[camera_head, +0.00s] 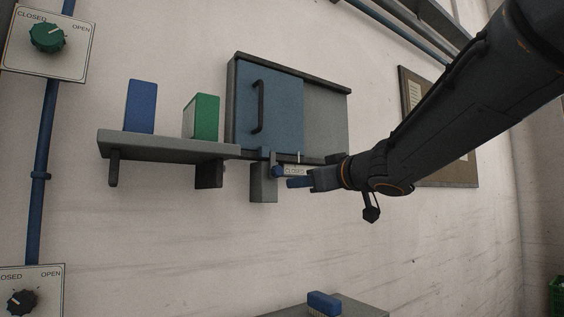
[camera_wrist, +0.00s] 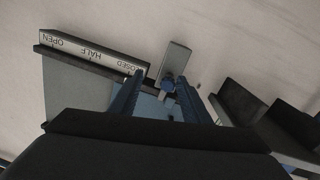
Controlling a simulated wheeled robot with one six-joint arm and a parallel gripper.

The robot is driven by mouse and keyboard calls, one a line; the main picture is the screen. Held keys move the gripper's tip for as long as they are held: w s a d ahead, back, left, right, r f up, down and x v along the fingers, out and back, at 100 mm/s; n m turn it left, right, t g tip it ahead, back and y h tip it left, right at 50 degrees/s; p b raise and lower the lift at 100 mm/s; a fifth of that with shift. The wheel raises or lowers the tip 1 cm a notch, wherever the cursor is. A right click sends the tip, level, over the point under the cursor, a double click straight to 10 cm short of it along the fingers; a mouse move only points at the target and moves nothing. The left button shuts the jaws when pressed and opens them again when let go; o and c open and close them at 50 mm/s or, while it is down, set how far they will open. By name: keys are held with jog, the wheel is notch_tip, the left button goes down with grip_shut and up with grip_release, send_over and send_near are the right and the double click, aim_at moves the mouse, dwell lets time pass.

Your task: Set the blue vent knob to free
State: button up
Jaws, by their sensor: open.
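No mark reading "free" is legible. My gripper (camera_head: 291,183) is open close to the blue part, and its two fingers also show in the wrist view (camera_wrist: 157,94). I cannot tell if they touch it.
A shelf (camera_head: 170,146) left of the cabinet holds a blue box (camera_head: 139,107) and a green box (camera_head: 203,117). A green knob (camera_head: 47,37) and a black knob (camera_head: 21,302) are on plates at far left. A blue-topped item (camera_head: 323,303) lies below. The wall between is clear.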

aim_at(279, 170)
jog(key=shift+n+y, duration=0.6)
jog(key=shift+y, duration=0.1)
jog(key=w+a+r, duration=0.1)
jog(key=a, duration=0.1)
jog(key=w+a+r, duration=0.1)
jog(key=w+a, duration=0.1)
jog(key=w+a+r+p, duration=0.1)
jog(key=w+a, duration=0.1)
jog(key=shift+a+r, duration=0.1)
jog(key=shift+c, duration=0.3)
grip_shut()
